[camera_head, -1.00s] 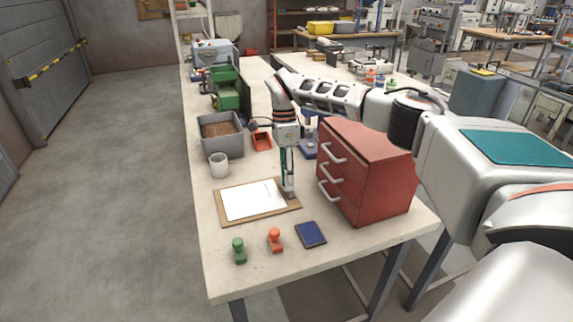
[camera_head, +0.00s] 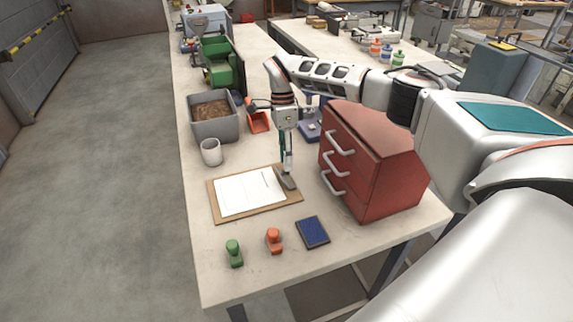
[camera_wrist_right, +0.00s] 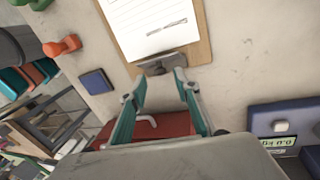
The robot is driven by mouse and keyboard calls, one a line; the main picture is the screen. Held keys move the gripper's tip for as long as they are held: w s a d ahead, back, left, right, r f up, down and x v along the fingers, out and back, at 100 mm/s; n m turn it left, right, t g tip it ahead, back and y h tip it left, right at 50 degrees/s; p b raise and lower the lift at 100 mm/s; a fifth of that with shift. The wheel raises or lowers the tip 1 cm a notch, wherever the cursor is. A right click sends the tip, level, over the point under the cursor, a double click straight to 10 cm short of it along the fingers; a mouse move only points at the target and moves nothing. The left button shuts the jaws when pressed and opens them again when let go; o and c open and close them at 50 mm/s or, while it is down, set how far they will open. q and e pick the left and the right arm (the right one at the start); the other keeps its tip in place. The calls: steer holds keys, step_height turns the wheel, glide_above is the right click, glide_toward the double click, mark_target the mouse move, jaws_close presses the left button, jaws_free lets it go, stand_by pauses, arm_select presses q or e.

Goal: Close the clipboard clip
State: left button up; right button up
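The clipboard (camera_head: 212,202) lies flat on the table, a brown board with white paper; it also shows in the wrist view (camera_wrist_right: 201,38). Its grey metal clip (camera_wrist_right: 162,62) is at the board's edge on the drawer-unit side and also shows in the head view (camera_head: 289,184). I cannot tell whether the clip is open or closed. My right gripper (camera_head: 286,170) points down just above the clip. In the wrist view its two fingers (camera_wrist_right: 160,78) are apart with nothing between them, tips close to the clip. My left gripper is not in view.
A red drawer unit (camera_head: 380,170) stands close to the right of the gripper. A blue pad (camera_head: 312,232), an orange stamp (camera_head: 273,240) and a green stamp (camera_head: 234,253) lie in front. A white cup (camera_head: 211,152) and a grey bin (camera_head: 215,130) stand behind the clipboard.

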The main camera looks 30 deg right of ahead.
steer(key=shift+x, duration=1.45)
steer(key=shift+d, duration=0.1)
jaws_close()
